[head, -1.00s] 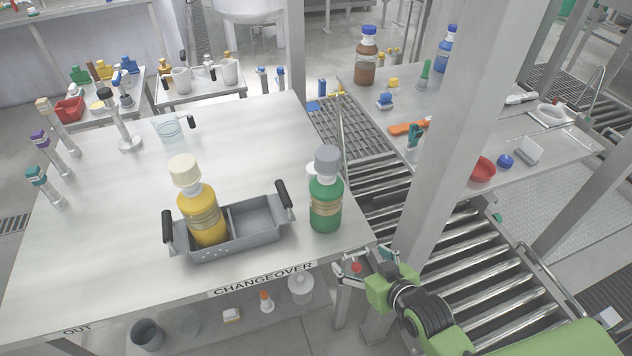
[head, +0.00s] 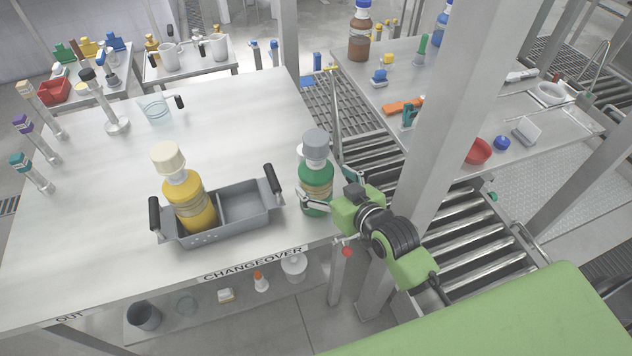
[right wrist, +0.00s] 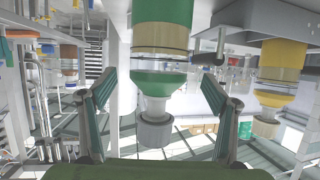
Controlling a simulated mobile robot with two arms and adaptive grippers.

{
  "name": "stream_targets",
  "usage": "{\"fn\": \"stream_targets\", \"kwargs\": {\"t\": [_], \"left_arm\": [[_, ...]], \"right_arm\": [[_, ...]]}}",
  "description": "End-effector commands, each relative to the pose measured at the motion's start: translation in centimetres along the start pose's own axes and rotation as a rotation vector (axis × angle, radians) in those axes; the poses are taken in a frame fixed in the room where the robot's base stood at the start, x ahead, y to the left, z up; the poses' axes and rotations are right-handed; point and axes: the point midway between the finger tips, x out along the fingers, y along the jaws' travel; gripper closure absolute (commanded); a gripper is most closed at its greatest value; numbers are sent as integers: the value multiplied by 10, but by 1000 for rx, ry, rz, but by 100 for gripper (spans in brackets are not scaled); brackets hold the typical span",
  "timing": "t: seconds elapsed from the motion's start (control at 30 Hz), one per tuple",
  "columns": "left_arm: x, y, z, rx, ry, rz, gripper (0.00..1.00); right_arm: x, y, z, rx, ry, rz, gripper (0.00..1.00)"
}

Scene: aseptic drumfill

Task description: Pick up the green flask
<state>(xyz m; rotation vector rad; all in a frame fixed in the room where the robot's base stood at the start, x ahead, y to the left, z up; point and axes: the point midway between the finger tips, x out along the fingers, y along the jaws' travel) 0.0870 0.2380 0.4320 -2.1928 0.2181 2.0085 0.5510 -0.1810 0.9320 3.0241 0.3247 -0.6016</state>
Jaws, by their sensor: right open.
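The green flask (head: 316,177) has a grey cap and a tan band, and stands upright on the table (head: 245,110) near its right edge, beside the grey tray. My right gripper (head: 328,190) is open at the flask's right side, with its fingers reaching toward the flask's body. In the right wrist view the picture is upside down: the green flask (right wrist: 160,75) shows between the two spread fingers (right wrist: 160,95), with a gap on each side. My left gripper is not in view.
The grey two-part tray (head: 250,205) with black handles holds a yellow flask (head: 188,195) in its left compartment. A roller conveyor (head: 480,240) lies beyond the table edge.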

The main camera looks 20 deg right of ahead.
Motion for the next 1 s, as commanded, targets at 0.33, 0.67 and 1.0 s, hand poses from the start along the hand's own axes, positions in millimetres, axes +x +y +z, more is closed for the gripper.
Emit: {"fn": "stream_targets", "kwargs": {"t": [0.33, 0.67, 1.0], "left_arm": [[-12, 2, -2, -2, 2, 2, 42], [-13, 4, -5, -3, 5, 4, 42], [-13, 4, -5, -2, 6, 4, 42]], "right_arm": [[39, 2, 1, 1, -1, 1, 19], [51, 2, 3, 0, -1, 0, 19], [51, 2, 3, 0, -1, 0, 89]]}}
